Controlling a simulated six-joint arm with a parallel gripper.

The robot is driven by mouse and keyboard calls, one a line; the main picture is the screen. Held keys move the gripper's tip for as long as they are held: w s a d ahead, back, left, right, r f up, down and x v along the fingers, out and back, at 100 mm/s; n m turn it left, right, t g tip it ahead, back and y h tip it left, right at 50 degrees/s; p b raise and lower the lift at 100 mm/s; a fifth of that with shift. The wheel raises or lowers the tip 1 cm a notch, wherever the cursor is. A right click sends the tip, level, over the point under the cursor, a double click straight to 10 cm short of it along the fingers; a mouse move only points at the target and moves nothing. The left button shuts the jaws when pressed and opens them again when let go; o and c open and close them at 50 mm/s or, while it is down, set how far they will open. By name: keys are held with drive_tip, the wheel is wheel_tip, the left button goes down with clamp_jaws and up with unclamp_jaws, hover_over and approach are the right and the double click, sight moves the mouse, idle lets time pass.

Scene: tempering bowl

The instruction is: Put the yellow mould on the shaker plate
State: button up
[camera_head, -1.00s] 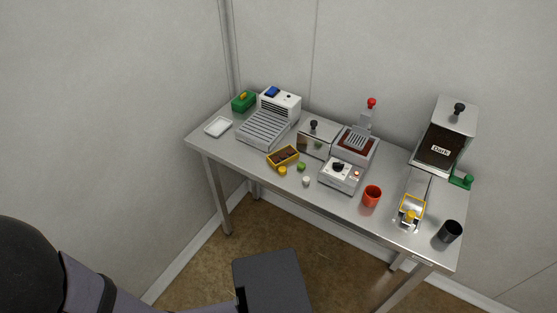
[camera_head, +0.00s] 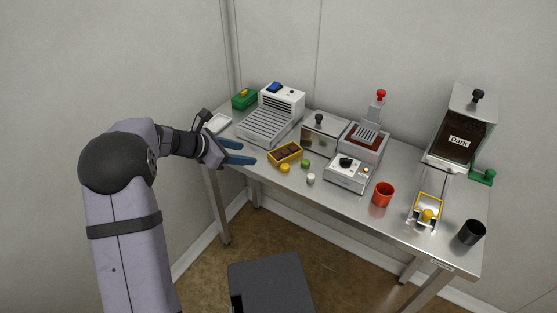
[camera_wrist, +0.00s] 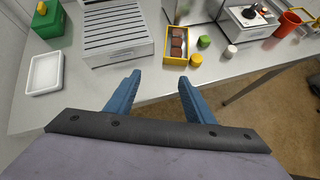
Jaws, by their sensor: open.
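The yellow mould (camera_head: 291,160) is a small open tray with brown pieces in it, flat near the table's front edge. It also shows in the wrist view (camera_wrist: 175,61), ahead and slightly right of my gripper. My gripper (camera_head: 248,152) is open and empty, left of the mould and apart from it; its blue fingers (camera_wrist: 159,76) show over the table's front edge. I cannot tell for sure which thing is the shaker plate. A grey ribbed plate (camera_head: 264,128) with a white vented box stands behind left; a yellow-framed metal piece (camera_head: 418,218) lies at the right.
Yellow (camera_head: 285,168), green (camera_head: 306,164) and white (camera_head: 311,179) small pieces lie by the mould. A knobbed control box (camera_head: 346,173), orange cup (camera_head: 383,194) and black cup (camera_head: 471,232) stand rightward. A white tray (camera_wrist: 44,74) and green box (camera_wrist: 49,22) are at the left.

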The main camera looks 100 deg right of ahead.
drive_tip(key=g, duration=0.1)
approach(286, 151)
drive_tip(key=shift+s+d+f, duration=0.1)
drive_tip(key=shift+f, duration=0.4)
drive_tip(key=shift+p+x, duration=0.55)
drive_tip(key=shift+x, duration=3.1)
drive_tip(key=shift+r, duration=0.15)
drive_tip(key=c, duration=0.7)
drive_tip(key=shift+c, duration=0.7)
drive_tip(key=shift+r, duration=0.25)
drive_tip(key=shift+r, duration=0.6)
wheel_tip(286, 151, up, 16)
drive_tip(key=shift+r+p, duration=0.2)
drive_tip(key=shift+p, duration=0.1)
